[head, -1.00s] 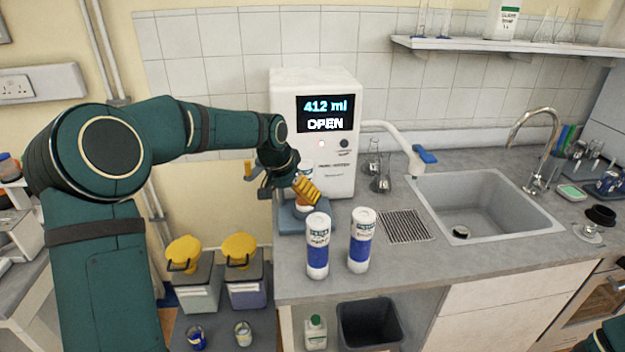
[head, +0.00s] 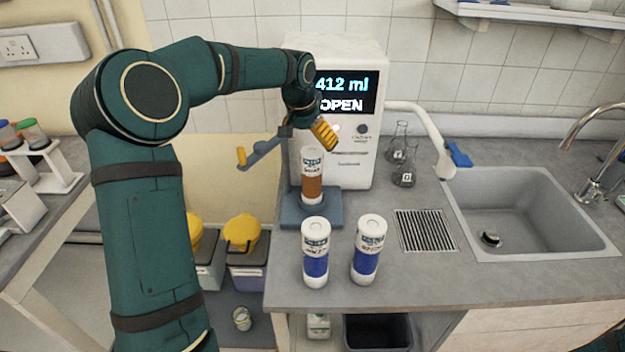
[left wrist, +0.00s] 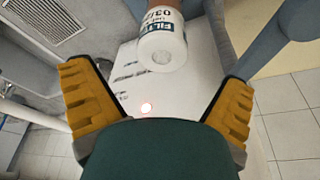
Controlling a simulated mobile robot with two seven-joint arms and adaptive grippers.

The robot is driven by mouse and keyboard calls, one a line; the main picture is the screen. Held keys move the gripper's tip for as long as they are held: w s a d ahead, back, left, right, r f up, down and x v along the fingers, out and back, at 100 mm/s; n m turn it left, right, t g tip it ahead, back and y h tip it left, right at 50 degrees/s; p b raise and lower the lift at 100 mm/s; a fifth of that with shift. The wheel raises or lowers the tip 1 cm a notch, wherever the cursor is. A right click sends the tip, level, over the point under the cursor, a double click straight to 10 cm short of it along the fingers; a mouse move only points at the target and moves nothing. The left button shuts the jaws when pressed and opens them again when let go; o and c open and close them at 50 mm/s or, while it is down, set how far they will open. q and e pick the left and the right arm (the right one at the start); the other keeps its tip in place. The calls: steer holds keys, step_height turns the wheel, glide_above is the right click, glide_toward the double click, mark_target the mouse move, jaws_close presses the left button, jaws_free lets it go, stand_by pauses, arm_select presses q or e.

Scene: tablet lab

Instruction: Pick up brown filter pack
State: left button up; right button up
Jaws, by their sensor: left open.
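The brown filter pack (head: 312,188) is a white-topped cylinder with a brown band. It stands upright on the blue-grey base (head: 292,212) at the front of the white machine (head: 352,160). My left gripper (head: 283,146) is open, with yellow fingers spread wide near the pack's top in the head view. In the left wrist view the pack's white end (left wrist: 162,52) shows ahead, between and beyond the open fingers (left wrist: 157,78), with nothing held. My right gripper is not in view.
Two blue-banded filter packs, one left (head: 315,255) and one right (head: 368,250), stand in front on the counter. The machine's display (head: 345,92) reads 412 ml, OPEN. Flasks (head: 404,165), a drain grille (head: 425,230) and a sink (head: 520,215) lie to the right.

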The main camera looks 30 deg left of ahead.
mark_target(312, 150)
arm_select(q)
steer(key=x, duration=0.7)
steer(key=shift+a+f+b, duration=0.1)
steer(key=shift+a+b, duration=0.05)
steer(key=shift+b, duration=0.15)
steer(key=shift+w, duration=0.1)
steer(key=c, duration=1.4)
